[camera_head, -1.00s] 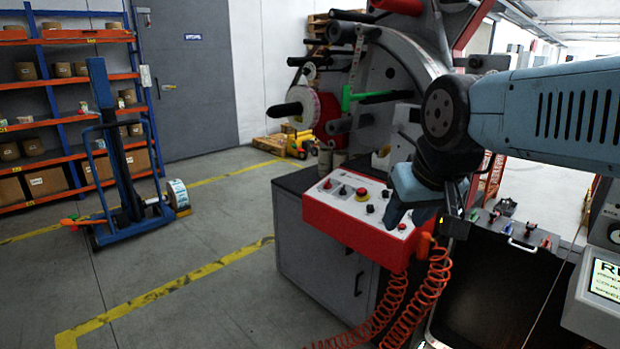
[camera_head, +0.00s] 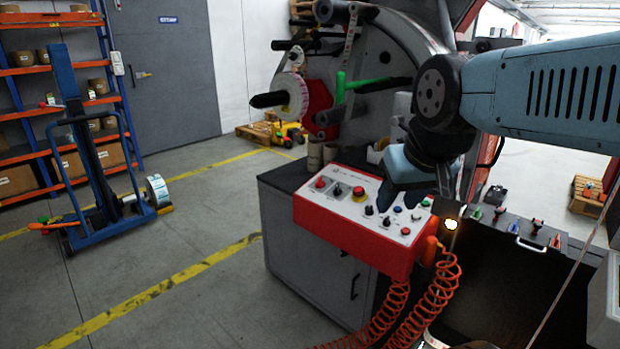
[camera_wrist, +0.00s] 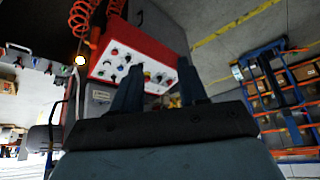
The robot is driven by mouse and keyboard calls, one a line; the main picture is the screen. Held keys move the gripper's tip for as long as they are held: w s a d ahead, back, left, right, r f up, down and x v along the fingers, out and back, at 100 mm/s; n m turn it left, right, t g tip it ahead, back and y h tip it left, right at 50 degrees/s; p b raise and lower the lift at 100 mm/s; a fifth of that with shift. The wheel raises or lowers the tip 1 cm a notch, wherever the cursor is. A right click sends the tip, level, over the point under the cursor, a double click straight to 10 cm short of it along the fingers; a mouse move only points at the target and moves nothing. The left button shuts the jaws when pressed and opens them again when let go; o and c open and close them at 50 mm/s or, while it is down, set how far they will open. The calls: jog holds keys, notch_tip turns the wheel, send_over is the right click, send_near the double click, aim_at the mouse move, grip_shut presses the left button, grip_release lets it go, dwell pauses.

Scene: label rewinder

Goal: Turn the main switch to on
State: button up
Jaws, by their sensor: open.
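The red control panel with a pale top (camera_head: 343,206) stands at the front of the machine. It carries several buttons and knobs: a red button (camera_head: 321,183), a black knob (camera_head: 337,188) on a grey plate, and a red mushroom button on yellow (camera_head: 359,193). No readable label tells me which one is the main switch. My gripper (camera_head: 386,204) is over the panel's right half and hides part of it. In the wrist view, my gripper (camera_wrist: 160,78) has its fingers apart and empty, with the panel (camera_wrist: 118,72) beyond them. I cannot tell whether a finger touches the panel.
Orange coiled cables (camera_head: 440,298) hang from the panel's right end. Above and behind are a label roll (camera_head: 292,97) and green handle (camera_head: 355,87). A blue lift trolley (camera_head: 95,165) stands at left. The floor between is clear.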

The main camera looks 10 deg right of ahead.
jog(key=o, duration=0.3)
jog(key=shift+w+r, duration=0.2)
jog(key=o, duration=0.4)
jog(key=w+r+n, duration=0.1)
jog(key=w, duration=0.3)
jog(key=w+r+n, duration=0.1)
jog(key=w+r, duration=0.1)
jog(key=w, duration=0.3)
jog(key=w+r+n, duration=0.1)
jog(key=w+r, duration=0.1)
jog(key=w, duration=0.2)
jog(key=shift+w+r+g+h, duration=0.2)
jog(key=shift+w+g+h, duration=0.2)
jog(key=n+g, duration=0.2)
jog(key=n, duration=0.8)
send_over(319, 182)
jog(key=s+a, duration=0.1)
jog(key=s, duration=0.1)
notch_tip(319, 182, down, 20)
jog(key=x, duration=1.3)
jog(key=shift+w+f, duration=0.1)
jog(key=shift+w, duration=0.05)
